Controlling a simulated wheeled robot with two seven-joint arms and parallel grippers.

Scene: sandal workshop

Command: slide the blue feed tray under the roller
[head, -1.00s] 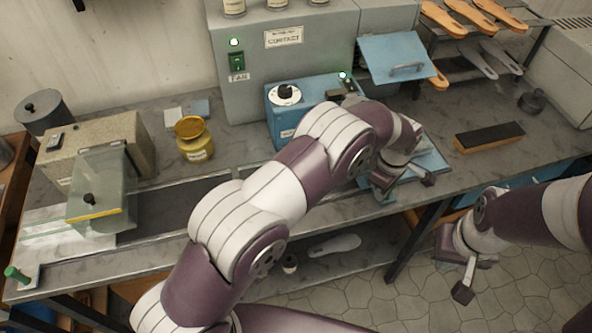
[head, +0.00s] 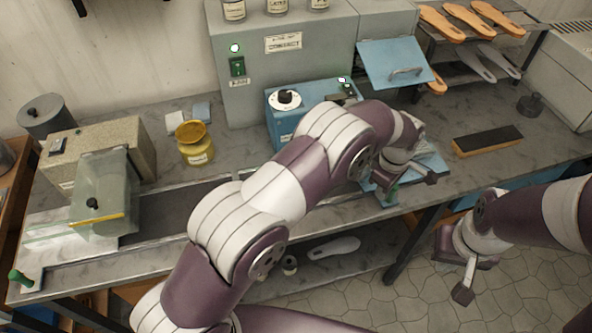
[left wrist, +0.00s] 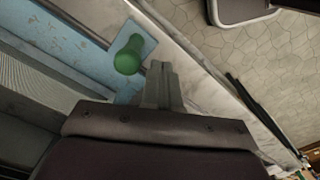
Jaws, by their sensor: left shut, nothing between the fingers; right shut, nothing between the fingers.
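The blue feed tray (head: 436,164) lies on the bench at the right of the blue machine, largely hidden by my left arm in the head view. In the left wrist view the tray (left wrist: 72,38) runs diagonally and carries a green knob (left wrist: 128,55). My left gripper (head: 432,178) is shut and empty at the tray's front end. In the left wrist view its fingertips (left wrist: 160,68) are close beside the knob; contact cannot be told. A ribbed grey surface at the left there may be the roller. My right gripper (head: 462,293) is shut and empty over the floor, in front of the bench.
The blue machine (head: 284,112) with a dial stands behind my left arm. A yellow jar (head: 195,145) and a glass-guarded machine (head: 103,190) stand to the left. A black-topped block (head: 487,140) lies on the right, with clear bench around it.

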